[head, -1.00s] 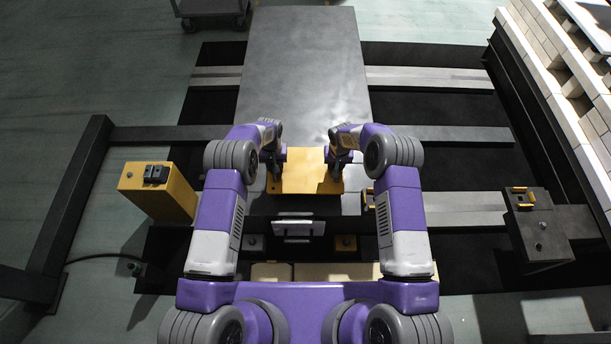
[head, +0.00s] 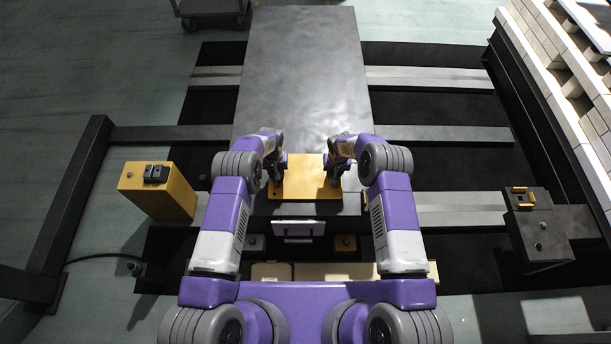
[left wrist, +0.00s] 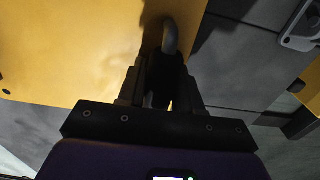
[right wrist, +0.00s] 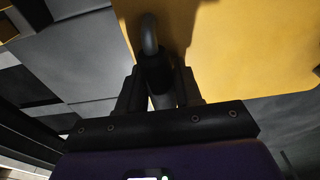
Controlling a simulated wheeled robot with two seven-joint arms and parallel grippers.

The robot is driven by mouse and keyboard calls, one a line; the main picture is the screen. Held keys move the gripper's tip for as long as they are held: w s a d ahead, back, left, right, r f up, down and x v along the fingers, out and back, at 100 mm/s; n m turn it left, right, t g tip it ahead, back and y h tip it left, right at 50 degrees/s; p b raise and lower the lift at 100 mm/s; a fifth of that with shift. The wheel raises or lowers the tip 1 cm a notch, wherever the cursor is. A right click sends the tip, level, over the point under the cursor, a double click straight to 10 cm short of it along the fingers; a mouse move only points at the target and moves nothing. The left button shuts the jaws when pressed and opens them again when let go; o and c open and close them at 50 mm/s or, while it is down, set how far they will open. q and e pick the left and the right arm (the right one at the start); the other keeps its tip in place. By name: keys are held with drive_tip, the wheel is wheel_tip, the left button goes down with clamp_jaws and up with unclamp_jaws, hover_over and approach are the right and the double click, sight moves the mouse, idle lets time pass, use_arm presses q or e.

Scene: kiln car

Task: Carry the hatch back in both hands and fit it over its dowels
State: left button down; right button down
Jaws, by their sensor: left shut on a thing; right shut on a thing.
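The hatch is a flat yellow plate (head: 306,178) over the near end of the long grey deck (head: 300,80) in the head view. Small dark holes show near its front edge. My left gripper (head: 276,180) is shut on a grey bar handle (left wrist: 170,38) at the plate's left side. My right gripper (head: 334,178) is shut on a matching handle (right wrist: 149,36) at its right side. The plate looks about level; I cannot tell whether it touches the deck. I cannot make out the dowels.
A yellow box (head: 172,197) with a dark fitting stands at left. A dark post (head: 540,235) with yellow brackets stands at right. A pale-framed grey panel (head: 298,229) sits just in front of the hatch. Pale bricks (head: 570,80) are stacked at far right.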

use_arm(q)
drive_tip(key=c, duration=0.8)
unclamp_jaws()
use_arm(e)
drive_tip(key=c, duration=0.8)
unclamp_jaws()
use_arm(q)
drive_tip(key=shift+o, duration=0.2)
use_arm(e)
drive_tip(key=shift+o, duration=0.2)
use_arm(q)
wheel_tip(320, 180, up, 12)
drive_tip(key=shift+f, duration=0.1)
use_arm(e)
wheel_tip(320, 180, up, 12)
drive_tip(key=s, duration=0.1)
drive_tip(key=shift+s, duration=0.25)
use_arm(q)
drive_tip(key=a+r+p, duration=0.2)
drive_tip(key=a+r, duration=0.1)
drive_tip(key=a, duration=0.3)
drive_tip(key=shift+r, duration=0.35)
use_arm(e)
drive_tip(key=shift+r, duration=1.05)
use_arm(q)
drive_tip(key=shift+r, duration=0.1)
use_arm(e)
drive_tip(key=shift+d, duration=0.1)
